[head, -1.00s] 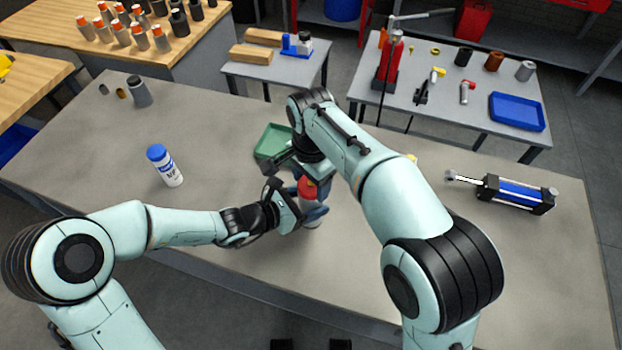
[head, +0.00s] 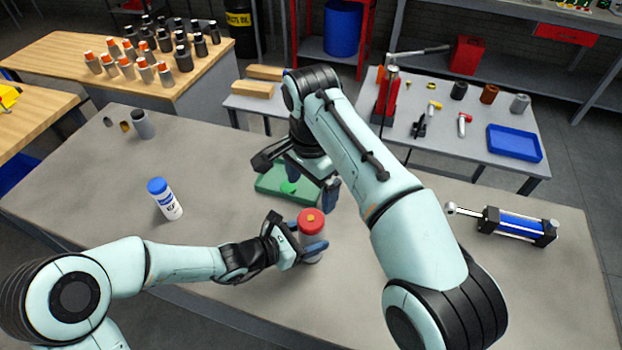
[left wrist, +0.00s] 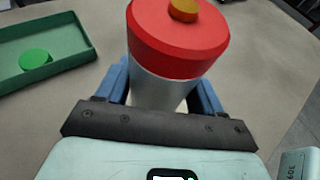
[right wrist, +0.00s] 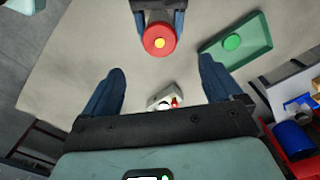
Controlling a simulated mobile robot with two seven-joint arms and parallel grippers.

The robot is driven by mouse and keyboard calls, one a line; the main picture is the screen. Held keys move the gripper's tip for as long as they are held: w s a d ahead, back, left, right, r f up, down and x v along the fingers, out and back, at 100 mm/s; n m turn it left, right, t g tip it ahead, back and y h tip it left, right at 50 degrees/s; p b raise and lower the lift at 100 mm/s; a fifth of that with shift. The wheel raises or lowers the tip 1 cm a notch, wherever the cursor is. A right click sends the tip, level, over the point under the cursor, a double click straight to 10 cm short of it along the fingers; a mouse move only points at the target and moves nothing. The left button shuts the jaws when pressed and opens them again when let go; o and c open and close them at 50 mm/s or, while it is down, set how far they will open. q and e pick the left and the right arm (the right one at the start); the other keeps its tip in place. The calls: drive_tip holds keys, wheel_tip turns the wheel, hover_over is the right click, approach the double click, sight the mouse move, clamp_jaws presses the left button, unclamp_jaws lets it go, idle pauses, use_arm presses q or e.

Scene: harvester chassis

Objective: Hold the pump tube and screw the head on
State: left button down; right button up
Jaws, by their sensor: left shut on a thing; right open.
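The pump tube (head: 311,240) is a grey cylinder standing upright on the grey table. The red head (head: 311,220), with a small yellow-orange top, sits on the tube's upper end; whether it is threaded tight I cannot tell. My left gripper (left wrist: 165,90) is shut around the tube just below the head, its blue fingers on both sides. My right gripper (head: 310,185) is open and empty, behind and above the tube, over the green tray's side. In the right wrist view, the red head (right wrist: 159,39) lies beyond the open fingers (right wrist: 160,90).
A green tray (head: 270,190) holding a green disc (head: 289,187) lies behind the tube. A blue-capped white bottle (head: 165,199) stands left. A blue cylinder assembly (head: 515,225) lies right. The table's front middle is clear.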

drive_tip(key=shift+r, duration=0.75)
use_arm(q)
drive_tip(key=shift+c, duration=0.3)
unclamp_jaws()
drive_tip(key=shift+a, duration=0.1)
drive_tip(key=p+v, duration=0.1)
drive_tip(key=v, duration=1.2)
drive_tip(key=shift+p, duration=0.4)
use_arm(e)
drive_tip(key=r, duration=0.2)
drive_tip(key=shift+w+r, duration=0.3)
drive_tip(key=shift+r, duration=0.05)
use_arm(q)
drive_tip(key=shift+s+a+r, duration=0.1)
